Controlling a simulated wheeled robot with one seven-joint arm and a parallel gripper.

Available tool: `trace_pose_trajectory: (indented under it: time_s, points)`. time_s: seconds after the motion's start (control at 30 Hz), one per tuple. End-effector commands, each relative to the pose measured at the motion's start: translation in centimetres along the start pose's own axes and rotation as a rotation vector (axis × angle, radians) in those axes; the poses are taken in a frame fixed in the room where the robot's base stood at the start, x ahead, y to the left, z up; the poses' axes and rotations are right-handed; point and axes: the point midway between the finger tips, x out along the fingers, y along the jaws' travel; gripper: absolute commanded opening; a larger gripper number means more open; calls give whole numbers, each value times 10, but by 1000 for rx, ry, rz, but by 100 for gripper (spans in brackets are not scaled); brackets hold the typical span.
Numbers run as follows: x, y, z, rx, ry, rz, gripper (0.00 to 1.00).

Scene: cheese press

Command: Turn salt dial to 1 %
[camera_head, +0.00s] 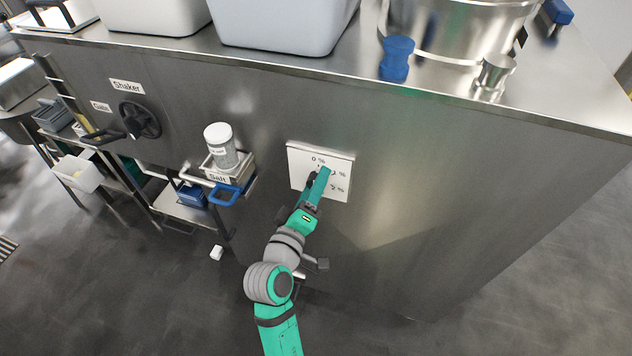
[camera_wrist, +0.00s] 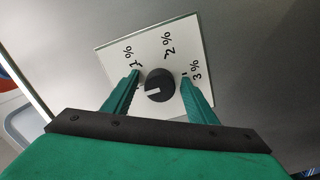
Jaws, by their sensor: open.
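The salt dial is a round black knob (camera_wrist: 160,86) on a white square plate (camera_head: 305,158) on the steel side of the bench. A white mark on the knob points left in the wrist view. My gripper (camera_wrist: 161,77) is open, one finger on each side of the knob, with small gaps visible. In the head view my gripper (camera_head: 319,178) covers the knob and part of the labels.
A salt jar (camera_head: 222,147) stands in a holder left of the plate, with a blue handle (camera_head: 226,194) below it. A black Shaker handwheel (camera_head: 140,119) is further left. The panel right of the plate is clear. A steel pot (camera_head: 460,30) stands on the bench top.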

Motion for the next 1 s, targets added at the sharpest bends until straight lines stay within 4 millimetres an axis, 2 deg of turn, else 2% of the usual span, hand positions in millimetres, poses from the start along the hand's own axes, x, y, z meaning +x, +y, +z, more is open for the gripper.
trace_pose_trajectory:
  time_s: [0.3, 0.33, 0.5, 0.77, 1.0]
  points:
    - [3, 0, 0, 0, 0, 0, 52]
    - [3, 0, 0, 0, 0, 0, 50]
    - [3, 0, 0, 0, 0, 0, 11]
    - [3, 0, 0, 16, 0, 0, 12]
    - [3, 0, 0, 113, -1, -4, 12]
